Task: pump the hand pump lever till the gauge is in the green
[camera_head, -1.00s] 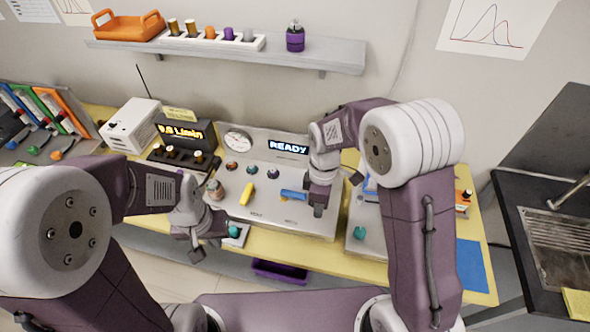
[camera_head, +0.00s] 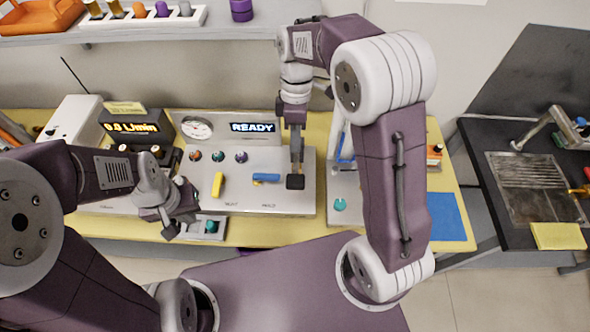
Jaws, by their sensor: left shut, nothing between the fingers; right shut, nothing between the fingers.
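A round white gauge (camera_head: 197,128) stands at the back of the grey control panel (camera_head: 285,205); its needle and any green band are too small to read. A yellow lever (camera_head: 217,185) and a blue lever (camera_head: 266,178) sit on the panel top. I cannot tell which part is the hand pump lever; a blue bar (camera_head: 345,150) on the right-hand unit is partly hidden by my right arm. My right gripper (camera_head: 296,181) is shut, pointing down just right of the blue lever. My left gripper (camera_head: 180,215) is shut, left of a small box with a teal knob (camera_head: 211,226).
A lit READY display (camera_head: 252,127) and a 0.8 L/min readout (camera_head: 131,127) stand at the back. Several round knobs line the panel. A right-hand unit has a teal knob (camera_head: 340,204). A blue mat (camera_head: 449,217) and a dark sink counter (camera_head: 520,225) lie further right.

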